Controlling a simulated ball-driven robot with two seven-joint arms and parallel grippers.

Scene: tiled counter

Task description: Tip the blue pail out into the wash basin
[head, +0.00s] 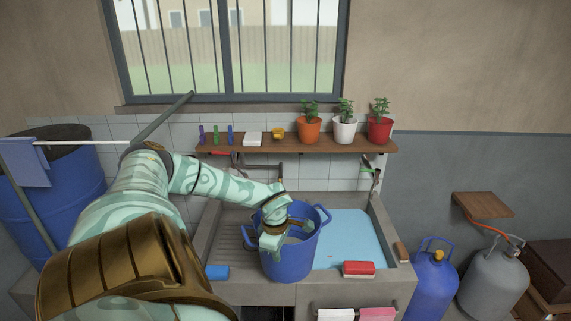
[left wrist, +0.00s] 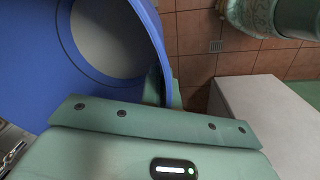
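The blue pail (head: 297,262) shows at the front of the wash basin (head: 386,228) in the head view, roughly upright, covering part of the basin's front rim. A greyish round area shows inside the pail. My left gripper (head: 272,240) is at the pail's near left rim and appears shut on it. In the left wrist view the pail (left wrist: 45,70) fills the upper left, its rim running down to the green gripper (left wrist: 160,95). The fingertips are partly hidden. The basin holds light blue water on the right, with a ridged slope on the left. My right gripper is not in view.
A red-and-white block (head: 358,269) and a blue sponge (head: 216,272) sit on the basin's front edge. A tap (head: 278,168) is behind the pail. A shelf (head: 350,145) with potted plants hangs above. Gas bottles (head: 493,278) stand at right, a blue barrel (head: 35,215) at left.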

